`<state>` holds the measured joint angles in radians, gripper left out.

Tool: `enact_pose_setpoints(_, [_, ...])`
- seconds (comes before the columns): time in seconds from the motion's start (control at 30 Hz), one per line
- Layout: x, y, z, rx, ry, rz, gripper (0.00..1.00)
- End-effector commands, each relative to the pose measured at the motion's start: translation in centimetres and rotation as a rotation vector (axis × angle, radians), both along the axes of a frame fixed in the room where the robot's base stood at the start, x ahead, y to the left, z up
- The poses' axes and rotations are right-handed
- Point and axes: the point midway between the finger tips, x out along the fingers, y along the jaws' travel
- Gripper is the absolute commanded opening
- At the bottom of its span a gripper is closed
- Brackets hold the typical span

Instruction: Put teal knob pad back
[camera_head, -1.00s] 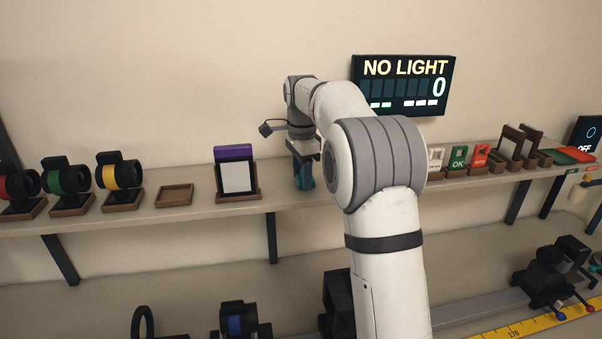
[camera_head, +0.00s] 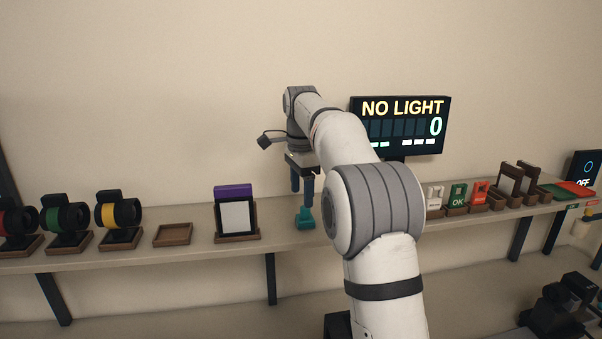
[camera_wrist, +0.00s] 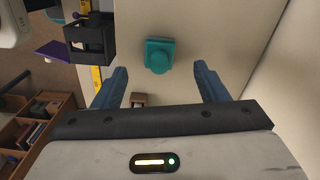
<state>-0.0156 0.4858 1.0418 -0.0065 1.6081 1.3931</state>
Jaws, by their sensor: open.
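The teal knob pad (camera_head: 304,218) stands on the wall shelf, just right of the framed white card. It also shows in the wrist view (camera_wrist: 159,56), seen from above, with its round knob toward me. My gripper (camera_head: 303,192) is above it and pointing down. In the wrist view my gripper (camera_wrist: 160,80) is open, its two blue-grey fingers wide apart with nothing between them. The pad lies beyond the fingertips, apart from them.
On the shelf (camera_head: 90,258) stand an empty wooden tray (camera_head: 173,235), the framed white card (camera_head: 236,216) with a purple block behind, and colour-ringed lenses (camera_head: 118,212) at left. Right of my arm are label cards (camera_head: 457,195). A NO LIGHT display (camera_head: 401,126) hangs behind.

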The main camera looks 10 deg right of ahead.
Motion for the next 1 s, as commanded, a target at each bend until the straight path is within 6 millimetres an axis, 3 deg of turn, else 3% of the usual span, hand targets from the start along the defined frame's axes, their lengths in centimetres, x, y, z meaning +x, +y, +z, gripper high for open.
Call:
enact_pose_setpoints(0.1, [0.1,0.0,2.4,0.000,-0.002,0.001,0.67])
enact_pose_setpoints(0.3, [0.0,0.2,4.8,0.000,0.000,0.002,0.67])
enact_pose_setpoints(0.63, [-0.8,0.1,5.7,0.000,-0.007,0.037,0.67])
enact_pose_setpoints(0.77, [-3.4,0.0,6.2,-0.003,-0.034,0.155,0.67])
enact_pose_setpoints(1.0, [-11.4,-0.2,5.2,-0.030,-0.112,0.497,0.67])
